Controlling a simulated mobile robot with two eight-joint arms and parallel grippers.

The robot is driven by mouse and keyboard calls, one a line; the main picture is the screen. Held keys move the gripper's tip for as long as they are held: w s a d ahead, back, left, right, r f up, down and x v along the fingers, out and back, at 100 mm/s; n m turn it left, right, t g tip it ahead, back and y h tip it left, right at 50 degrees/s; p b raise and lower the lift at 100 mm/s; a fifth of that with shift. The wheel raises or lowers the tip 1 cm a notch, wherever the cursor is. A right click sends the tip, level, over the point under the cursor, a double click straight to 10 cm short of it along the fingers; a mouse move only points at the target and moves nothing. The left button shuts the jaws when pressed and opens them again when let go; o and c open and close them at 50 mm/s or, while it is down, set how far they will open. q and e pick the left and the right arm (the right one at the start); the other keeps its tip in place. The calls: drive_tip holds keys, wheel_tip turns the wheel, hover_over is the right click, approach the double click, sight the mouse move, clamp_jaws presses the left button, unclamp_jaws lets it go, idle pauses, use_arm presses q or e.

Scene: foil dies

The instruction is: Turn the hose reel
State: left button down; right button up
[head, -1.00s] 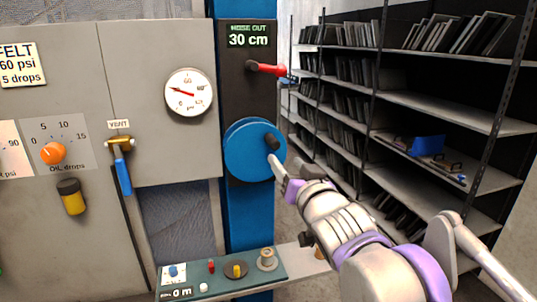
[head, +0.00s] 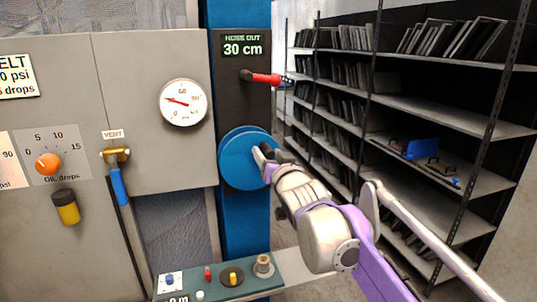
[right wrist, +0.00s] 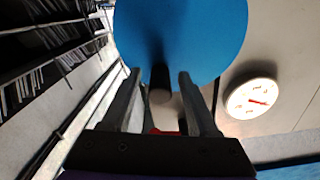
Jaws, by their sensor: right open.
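The blue hose reel (head: 240,162) is a round disc on the blue post, below a black panel whose display (head: 245,46) reads "HOSE OUT 30 cm". My right gripper (head: 264,158) is at the right part of the reel's face in the head view and hides the reel's dark crank knob there. In the right wrist view, the reel (right wrist: 190,35) fills the top. The dark knob (right wrist: 160,88) stands between the two fingers of my right gripper (right wrist: 160,88), which are open, with space visible beside it. My left gripper is not in view.
A red-handled lever (head: 262,78) sticks out right above the reel. A pressure gauge (head: 183,102), a vent valve with blue handle (head: 117,172) and an orange dial (head: 48,163) are on the grey cabinet. A green tray (head: 225,280) with small parts lies below. Shelves (head: 435,115) stand at right.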

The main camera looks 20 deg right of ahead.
clamp_jaws()
idle(1.3)
